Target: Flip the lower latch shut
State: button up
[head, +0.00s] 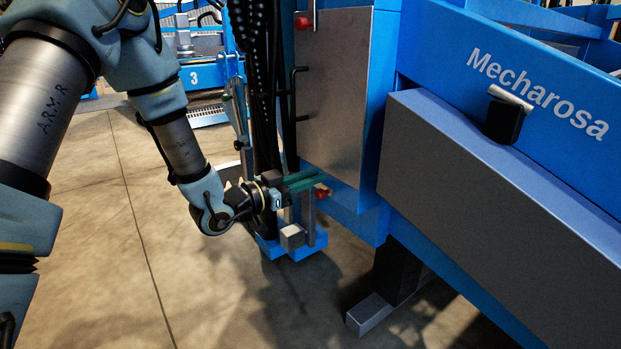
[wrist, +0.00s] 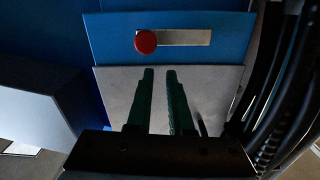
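The lower latch shows in the head view as a red knob (head: 322,192) at the bottom of the grey cabinet door (head: 335,95). In the wrist view the red knob (wrist: 145,42) sits at the left end of a pale metal bar (wrist: 187,37) on a blue strip. My gripper (head: 316,180) has green fingers that reach the door's lower edge, close to the knob. In the wrist view the two fingers (wrist: 160,74) lie in front of the door (wrist: 215,88), with an empty gap between them. Their tips appear short of the knob. Contact with the door cannot be told.
An upper red knob (head: 303,22) and a black door handle (head: 295,95) are above. Black cables (head: 262,90) hang left of the door, and show at right in the wrist view (wrist: 275,100). A grey beam (head: 490,185) juts out at right. Open floor (head: 90,230) lies left.

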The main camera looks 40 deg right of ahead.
grip_shut()
dwell(0.3)
jog(key=shift+c, duration=1.1)
grip_release()
jog(key=o, duration=0.9)
jog(key=a+p, duration=0.1)
jog(key=a, duration=0.2)
jog(key=a+p, duration=0.1)
jog(key=a, duration=0.3)
jog(key=a+p, duration=0.1)
jog(key=a, duration=0.2)
jog(key=shift+w+a, duration=0.3)
jog(key=shift+a, duration=0.1)
